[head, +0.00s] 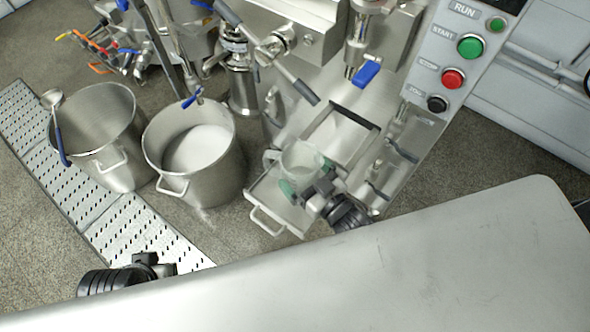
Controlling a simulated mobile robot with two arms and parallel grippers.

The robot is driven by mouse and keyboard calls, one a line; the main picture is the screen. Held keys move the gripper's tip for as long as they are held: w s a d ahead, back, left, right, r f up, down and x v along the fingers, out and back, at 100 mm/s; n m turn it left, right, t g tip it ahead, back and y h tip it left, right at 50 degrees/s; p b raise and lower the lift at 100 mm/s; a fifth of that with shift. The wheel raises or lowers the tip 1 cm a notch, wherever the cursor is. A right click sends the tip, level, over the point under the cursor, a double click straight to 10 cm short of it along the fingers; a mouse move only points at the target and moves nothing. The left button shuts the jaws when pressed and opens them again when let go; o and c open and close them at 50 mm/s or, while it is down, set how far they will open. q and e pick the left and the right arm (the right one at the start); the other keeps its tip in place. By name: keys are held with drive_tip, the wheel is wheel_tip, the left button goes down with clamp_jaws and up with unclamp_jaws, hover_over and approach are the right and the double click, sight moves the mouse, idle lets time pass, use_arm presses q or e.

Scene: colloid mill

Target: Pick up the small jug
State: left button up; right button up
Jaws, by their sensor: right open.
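The small jug (301,157) is clear and stands on the metal tray (262,198) at the front of the mill, its handle toward the left. My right gripper (308,180) is open at the near side of the jug, with greenish fingertips close to its lower part. I cannot tell whether they touch it. My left gripper (158,265) is at the lower left, beyond the edge of the steel surface and well away from the jug. Its fingers are too small and dark to read.
A steel pot of white material (200,150) stands left of the tray. Another pot (97,130) with a ladle (57,125) stands further left. A blue-handled valve (367,72) hangs above the jug. A broad steel surface (430,260) fills the foreground.

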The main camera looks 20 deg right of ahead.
drive_tip(key=shift+w+a, duration=0.15)
drive_tip(key=shift+w, duration=0.15)
drive_tip(key=shift+c, duration=0.5)
drive_tip(key=c, duration=0.7)
drive_tip(key=shift+r, duration=0.1)
